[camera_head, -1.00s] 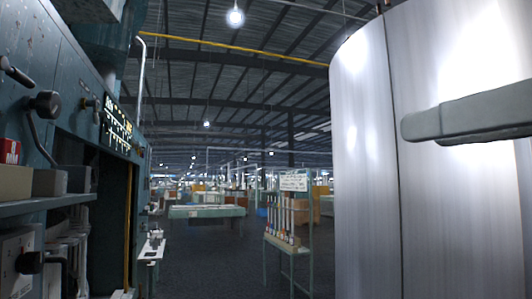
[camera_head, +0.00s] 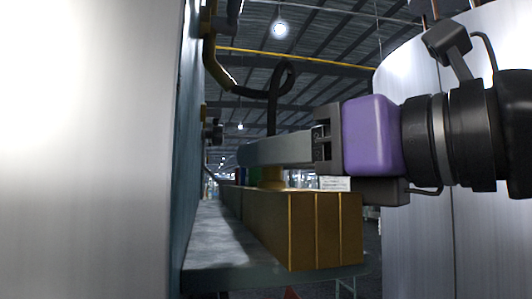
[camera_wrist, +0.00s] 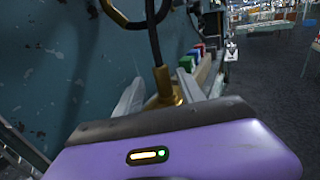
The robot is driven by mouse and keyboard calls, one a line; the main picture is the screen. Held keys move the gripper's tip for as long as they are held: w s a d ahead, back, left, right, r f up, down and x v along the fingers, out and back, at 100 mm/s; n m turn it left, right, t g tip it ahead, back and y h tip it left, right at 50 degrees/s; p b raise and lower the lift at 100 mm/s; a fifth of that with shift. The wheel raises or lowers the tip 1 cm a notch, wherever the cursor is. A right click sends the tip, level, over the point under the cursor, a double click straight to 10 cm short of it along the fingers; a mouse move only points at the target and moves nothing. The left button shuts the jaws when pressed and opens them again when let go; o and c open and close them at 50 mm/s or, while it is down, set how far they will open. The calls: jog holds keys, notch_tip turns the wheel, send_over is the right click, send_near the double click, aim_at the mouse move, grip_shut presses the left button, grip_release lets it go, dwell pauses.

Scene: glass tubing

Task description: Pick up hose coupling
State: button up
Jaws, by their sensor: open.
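The hose coupling is a brass fitting (camera_wrist: 163,86) at the lower end of a black hose (camera_wrist: 154,38). In the wrist view it stands between the two grey fingers of my gripper (camera_wrist: 164,94), which are apart on either side of it. I cannot tell whether either finger touches it. In the head view, my gripper (camera_head: 250,155) reaches in from the right above a shelf. The flared brass base of the coupling (camera_head: 269,180) shows below the near finger, which hides its upper part. The hose (camera_head: 273,105) rises above and curves over to the left.
A grey shelf (camera_head: 212,245) carries brown-gold blocks (camera_head: 300,225) just below my gripper. Coloured blocks (camera_wrist: 190,60) stand beyond the coupling. A worn teal panel (camera_wrist: 50,60) is close on the left. A large pale metal surface (camera_head: 85,150) fills the head view's left side.

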jog(key=shift+x, duration=1)
jog(key=shift+w+d, duration=0.1)
jog(key=shift+d, duration=0.05)
grip_shut()
jog(key=shift+r, duration=0.1)
